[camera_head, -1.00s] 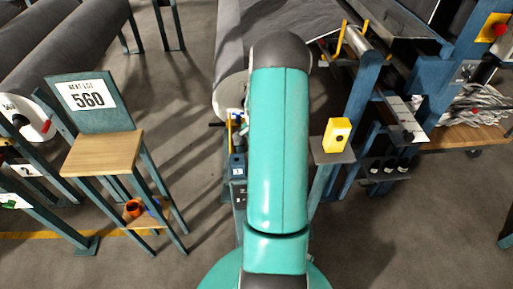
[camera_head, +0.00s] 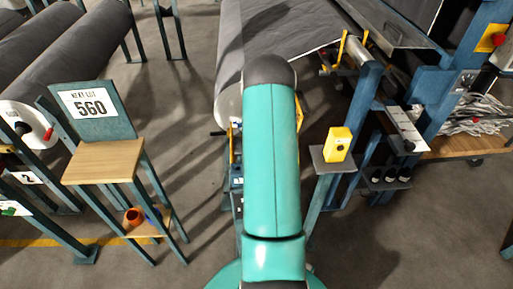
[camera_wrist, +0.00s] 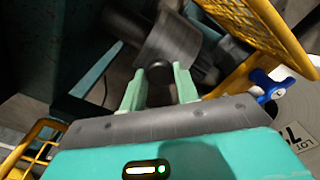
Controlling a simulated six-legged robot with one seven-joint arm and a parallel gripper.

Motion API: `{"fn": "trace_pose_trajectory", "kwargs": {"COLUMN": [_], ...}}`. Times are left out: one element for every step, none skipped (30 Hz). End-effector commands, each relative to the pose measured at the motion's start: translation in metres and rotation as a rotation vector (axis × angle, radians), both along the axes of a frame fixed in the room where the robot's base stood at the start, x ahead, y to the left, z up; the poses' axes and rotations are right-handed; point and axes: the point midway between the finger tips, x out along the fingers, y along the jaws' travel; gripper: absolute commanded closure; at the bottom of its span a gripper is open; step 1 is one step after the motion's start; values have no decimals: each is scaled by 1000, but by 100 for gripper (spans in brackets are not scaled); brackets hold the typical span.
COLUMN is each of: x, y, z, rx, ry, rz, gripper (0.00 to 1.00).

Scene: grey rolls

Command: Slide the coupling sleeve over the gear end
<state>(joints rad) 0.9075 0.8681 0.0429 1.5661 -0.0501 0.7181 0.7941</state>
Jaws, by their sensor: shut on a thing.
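In the wrist view, my gripper (camera_wrist: 159,86) has its two pale green fingers on either side of a small dark round piece, shut on it. Just beyond the fingertips is a smooth grey cylindrical part (camera_wrist: 170,42), probably the coupling sleeve; the dark piece seems to belong to it. Darker machine parts lie behind it, blurred, and I cannot make out the gear end among them. In the head view my own arm covers the gripper and what it holds.
Yellow guards (camera_wrist: 262,25) stand close at the right in the wrist view, near a blue knob (camera_wrist: 265,87) at a white roll end.

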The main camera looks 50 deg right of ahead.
Motion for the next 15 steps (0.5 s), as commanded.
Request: {"fn": "trace_pose_trajectory", "kwargs": {"x": [3, 4, 4, 4, 4, 4, 4, 4, 4, 3, 3, 3, 3, 3, 3], "y": [-4, -4, -4, -5, -5, -5, -5, -4, -4, -4, -4, -4, -3, -3, -3], "z": [2, 2, 3, 3, 3, 3, 3, 3, 2, 2, 2, 2, 2, 2, 2], "rx": [-13, -14, -15, -15, -16, -16, -15, -15, -14, -13, -13, -12, -12, -11, -11], "ry": [-11, -12, -13, -13, -14, -14, -13, -13, -12, -11, -11, -10, -10, -9, -9], "rz": [0, 0, 0, 0, 0, 0, 0, 0, 0, 0, 0, 0, 0, 0, 0], "gripper": [100, 100, 100, 100, 100, 62, 56, 50, 48, 48, 48, 48, 48, 48, 48]}}
